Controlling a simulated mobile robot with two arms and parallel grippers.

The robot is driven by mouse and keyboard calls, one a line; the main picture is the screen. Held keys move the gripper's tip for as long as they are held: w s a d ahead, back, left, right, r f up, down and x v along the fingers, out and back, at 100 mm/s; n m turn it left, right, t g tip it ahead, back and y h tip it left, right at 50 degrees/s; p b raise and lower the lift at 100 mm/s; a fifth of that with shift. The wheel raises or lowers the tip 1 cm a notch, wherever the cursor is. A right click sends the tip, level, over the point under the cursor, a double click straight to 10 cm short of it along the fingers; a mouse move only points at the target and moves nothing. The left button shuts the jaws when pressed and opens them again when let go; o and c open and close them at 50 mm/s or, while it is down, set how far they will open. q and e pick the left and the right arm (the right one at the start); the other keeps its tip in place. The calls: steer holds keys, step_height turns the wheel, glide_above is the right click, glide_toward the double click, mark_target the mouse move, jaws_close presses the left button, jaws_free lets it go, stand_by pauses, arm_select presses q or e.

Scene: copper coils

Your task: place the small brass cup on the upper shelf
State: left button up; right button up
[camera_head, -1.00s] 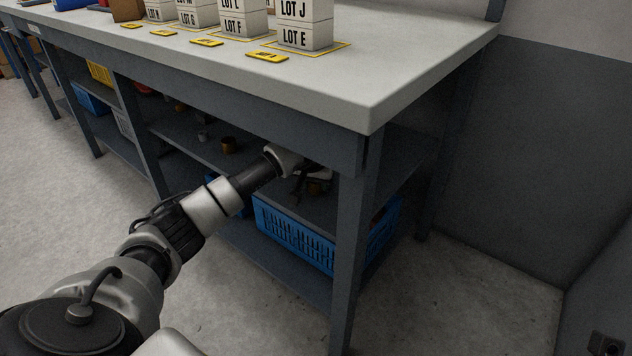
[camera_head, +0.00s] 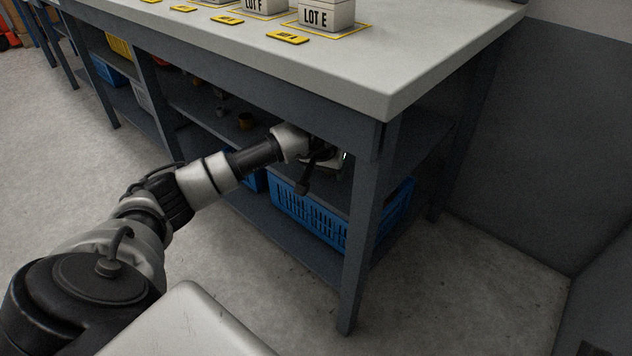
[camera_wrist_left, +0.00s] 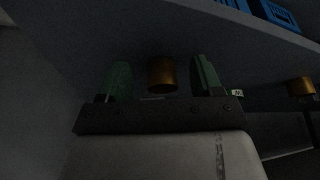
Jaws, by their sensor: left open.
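In the left wrist view a small brass cup (camera_wrist_left: 161,75) shows between the two green fingers of my left gripper (camera_wrist_left: 161,64). The fingers stand apart, with a visible gap on each side of the cup. In the head view my left gripper (camera_head: 322,165) reaches under the bench top at the shelf's right part, and that cup is hidden or too dark to make out. The upper shelf (camera_head: 205,119) runs below the bench top. A second brass piece (camera_wrist_left: 301,86) shows at the wrist view's right edge.
The bench top (camera_head: 390,75) hangs over the shelf, and a bench leg (camera_head: 362,240) stands right of my gripper. A blue crate (camera_head: 310,212) sits on the lower shelf. Labelled boxes (camera_head: 325,14) stand on the bench top. The floor in front is clear.

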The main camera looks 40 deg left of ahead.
arm_select(q)
steer(key=s, duration=0.2)
steer(key=s+d+p, duration=0.1)
steer(key=s, duration=0.1)
steer(key=s+d, duration=0.1)
steer(key=s, duration=0.1)
steer(key=shift+s+d+p, duration=0.2)
steer(key=shift+s+p, duration=0.1)
steer(key=shift+s, duration=0.45)
steer(key=shift+d, duration=0.1)
